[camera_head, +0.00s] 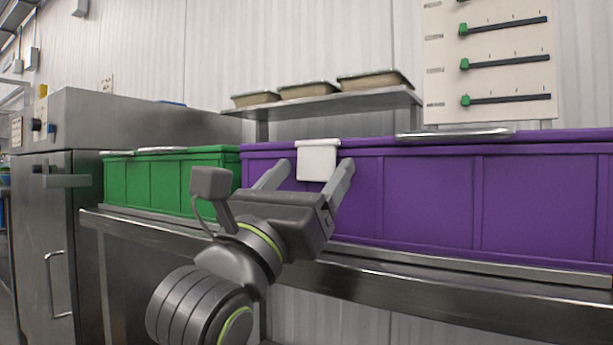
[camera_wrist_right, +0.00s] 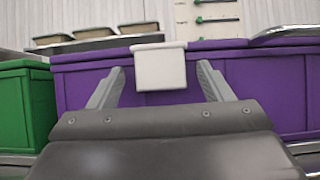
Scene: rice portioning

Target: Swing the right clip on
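A white clip (camera_head: 317,160) sits over the top edge of the purple bin (camera_head: 430,195), near its left end, and hangs down its front face. It also shows in the right wrist view (camera_wrist_right: 160,68). My right gripper (camera_head: 318,166) is open, with one finger on each side of the clip. In the wrist view, gaps show between both fingers and the clip, so it does not grip it. The gripper's distance from the bin's face is hard to tell. My left gripper is not in view.
A green bin (camera_head: 165,182) stands left of the purple bin on a steel counter (camera_head: 430,285). A steel cabinet (camera_head: 60,230) is at the left. A shelf (camera_head: 345,103) with several trays is behind. A metal handle (camera_head: 455,134) lies on the purple bin's top.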

